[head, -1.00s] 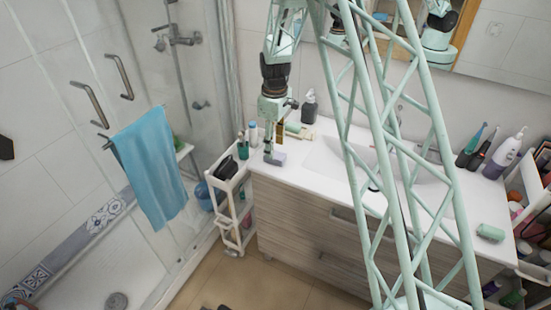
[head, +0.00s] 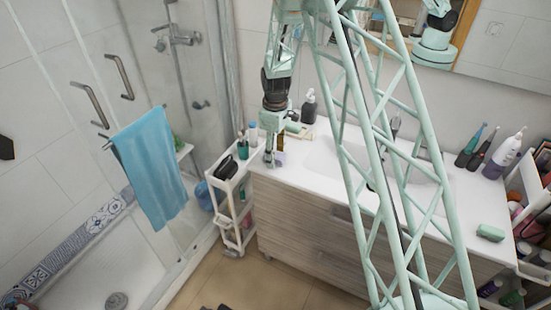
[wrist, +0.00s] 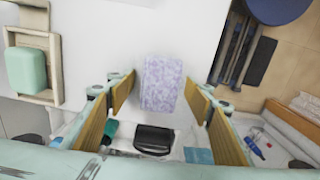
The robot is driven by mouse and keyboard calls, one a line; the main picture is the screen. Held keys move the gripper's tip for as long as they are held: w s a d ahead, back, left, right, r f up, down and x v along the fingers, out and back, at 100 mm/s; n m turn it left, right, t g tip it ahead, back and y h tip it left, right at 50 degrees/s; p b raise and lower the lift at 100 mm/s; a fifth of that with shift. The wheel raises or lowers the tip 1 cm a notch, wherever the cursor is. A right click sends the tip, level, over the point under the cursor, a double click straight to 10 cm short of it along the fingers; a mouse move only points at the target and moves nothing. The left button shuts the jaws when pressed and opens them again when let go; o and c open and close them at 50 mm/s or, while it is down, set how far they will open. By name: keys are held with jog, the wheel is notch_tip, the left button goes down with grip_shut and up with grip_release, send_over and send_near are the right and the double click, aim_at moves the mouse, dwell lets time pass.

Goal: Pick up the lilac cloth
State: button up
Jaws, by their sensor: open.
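The lilac cloth (wrist: 161,84) is a small, mottled, roughly rectangular piece on the white counter, in the middle of the wrist view. My gripper (wrist: 160,96) is open, with one wood-coloured finger pad on each side of the cloth and a gap on both sides. In the head view my gripper (head: 270,160) points down over the counter's left end. There it hides most of the cloth. I cannot tell exactly how high the fingertips are above the counter.
A white cart (head: 225,185) with a black item (wrist: 154,139) stands beside the counter (head: 320,160). Bottles (head: 308,108) stand behind my gripper. A green soap (wrist: 26,70) in a tray lies left in the wrist view. A blue towel (head: 152,168) hangs on the shower door.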

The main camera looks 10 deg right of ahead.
aim_at(276, 154)
jog(key=shift+c, duration=0.8)
jog(key=c, duration=0.8)
jog(key=shift+r, duration=0.1)
jog(key=shift+r, duration=1.7)
jog(key=s, duration=0.5)
jog(key=s+r+b, duration=0.1)
jog(key=s, duration=1)
jog(key=shift+r, duration=0.2)
jog(key=shift+o, duration=1.2)
jog(key=shift+c, duration=0.8)
